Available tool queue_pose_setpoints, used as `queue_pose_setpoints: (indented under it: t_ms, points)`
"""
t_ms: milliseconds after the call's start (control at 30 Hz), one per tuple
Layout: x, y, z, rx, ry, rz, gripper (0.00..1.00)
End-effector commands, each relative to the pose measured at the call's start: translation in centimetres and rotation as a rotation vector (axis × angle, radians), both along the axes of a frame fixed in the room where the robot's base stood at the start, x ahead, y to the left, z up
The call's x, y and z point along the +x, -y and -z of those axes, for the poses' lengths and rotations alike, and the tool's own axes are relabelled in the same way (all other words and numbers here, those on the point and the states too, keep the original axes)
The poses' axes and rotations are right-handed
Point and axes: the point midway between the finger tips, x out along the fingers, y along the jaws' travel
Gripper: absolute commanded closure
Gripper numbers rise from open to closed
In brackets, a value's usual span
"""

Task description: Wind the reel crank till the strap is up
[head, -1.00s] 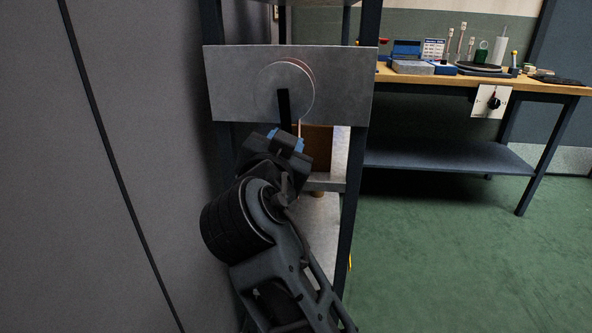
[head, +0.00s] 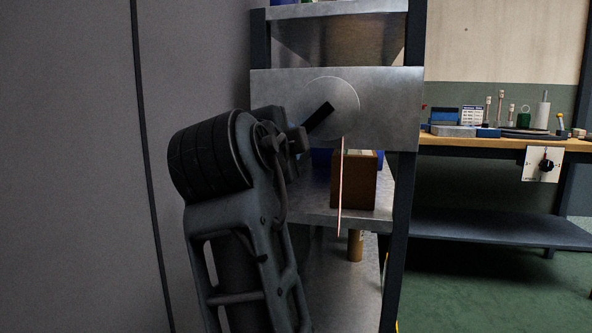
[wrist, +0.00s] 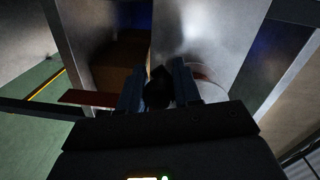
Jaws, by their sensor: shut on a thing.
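The reel (head: 345,100) is a round grey disc on a metal plate (head: 395,105) fixed across the shelf rack. Its black crank arm (head: 319,117) points down and left from the hub. A thin reddish strap (head: 341,190) hangs from the reel past the shelf below; it also shows in the wrist view (wrist: 88,98). My gripper (head: 297,141) is at the crank's outer end, left of and below the disc. In the wrist view my gripper (wrist: 158,84) is shut on the dark crank handle (wrist: 158,92). In the head view the handle is hidden by my gripper.
A brown box (head: 354,185) stands on the shelf behind the strap, with a brown cylinder (head: 355,246) lower down. A grey wall panel (head: 70,150) is close on the left. A workbench (head: 480,142) with several items stands at right, beyond open green floor.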

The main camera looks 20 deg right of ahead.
Motion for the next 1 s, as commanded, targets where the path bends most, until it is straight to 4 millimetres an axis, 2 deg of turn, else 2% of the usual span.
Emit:
queue_pose_setpoints:
  t_ms: [33, 400, 967, 1000]
  points:
    - [0.0, 0.1, 0.4, 0.035, 0.015, 0.009, 1.00]
    - [0.5, -0.4, -0.8, 0.170, 0.112, 0.010, 1.00]
    - [0.6, -0.5, -1.1, 0.196, 0.130, 0.010, 1.00]
    - [0.6, -0.5, -1.0, 0.196, 0.130, 0.010, 0.66]
